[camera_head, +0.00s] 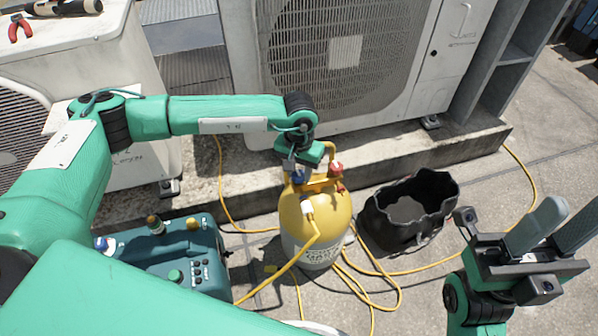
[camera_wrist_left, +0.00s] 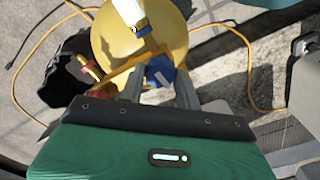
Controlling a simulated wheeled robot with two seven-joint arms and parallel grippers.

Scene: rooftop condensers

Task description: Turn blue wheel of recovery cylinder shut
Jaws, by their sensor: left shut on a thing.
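The recovery cylinder (camera_head: 318,238), yellow on top and grey below, stands upright on the roof at the centre of the head view. Its yellow top (camera_wrist_left: 112,40) fills the upper part of the left wrist view. My left gripper (camera_head: 299,170) reaches down over its valve and is shut on the blue wheel (camera_head: 298,178). In the left wrist view the blue wheel (camera_wrist_left: 158,73) sits between the two fingers. A red wheel (camera_head: 337,168) is on the valve's other side. My right gripper (camera_head: 550,228) is open and empty at the lower right.
A black open bag (camera_head: 408,212) stands right of the cylinder. A teal machine (camera_head: 165,262) stands at left. Yellow hoses (camera_head: 385,272) run over the floor. A condenser unit (camera_head: 440,60) is behind; red pliers (camera_head: 19,27) lie on another unit.

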